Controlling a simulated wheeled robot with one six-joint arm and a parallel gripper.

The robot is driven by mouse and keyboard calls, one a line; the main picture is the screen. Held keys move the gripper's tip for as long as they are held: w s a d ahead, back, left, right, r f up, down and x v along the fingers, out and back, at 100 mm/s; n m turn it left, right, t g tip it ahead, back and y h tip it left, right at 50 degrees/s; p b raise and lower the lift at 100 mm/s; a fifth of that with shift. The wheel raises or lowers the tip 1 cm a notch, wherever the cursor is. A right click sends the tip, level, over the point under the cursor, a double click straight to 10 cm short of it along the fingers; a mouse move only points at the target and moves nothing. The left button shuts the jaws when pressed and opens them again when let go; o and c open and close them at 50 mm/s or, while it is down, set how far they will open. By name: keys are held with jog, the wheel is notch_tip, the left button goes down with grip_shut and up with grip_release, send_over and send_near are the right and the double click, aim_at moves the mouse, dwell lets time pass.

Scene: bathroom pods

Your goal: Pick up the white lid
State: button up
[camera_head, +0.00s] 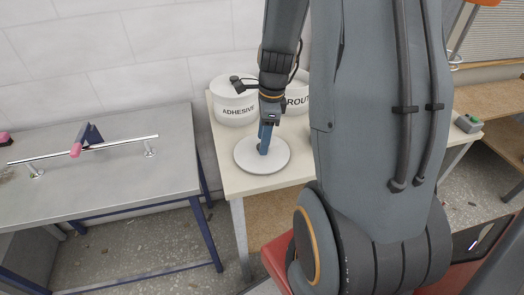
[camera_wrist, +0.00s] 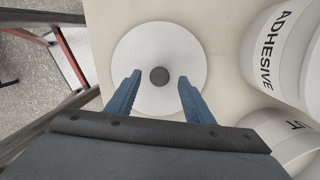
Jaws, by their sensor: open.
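The white lid (camera_head: 262,154) is a flat round disc lying on the cream table, in front of the adhesive bucket. In the wrist view the white lid (camera_wrist: 160,50) shows a dark round knob (camera_wrist: 159,76) at its middle. My gripper (camera_head: 264,146) is over the lid, pointing down. In the wrist view my gripper (camera_wrist: 157,80) is open, with one blue finger on each side of the knob and a gap on both sides. In the head view the knob is hidden by the fingers. I cannot tell whether the fingertips touch the lid.
A white bucket marked ADHESIVE (camera_head: 233,107) and a second one marked GROUT (camera_head: 297,100) stand behind the lid, close to my gripper. The cream table (camera_head: 228,178) has a bare front left edge. A grey bench (camera_head: 110,175) with a metal rail (camera_head: 115,146) is at left.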

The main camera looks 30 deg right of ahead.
jog(key=shift+a+f, duration=0.15)
jog(key=shift+f, duration=0.65)
jog(key=c, duration=1.1)
jog(key=shift+r, duration=0.1)
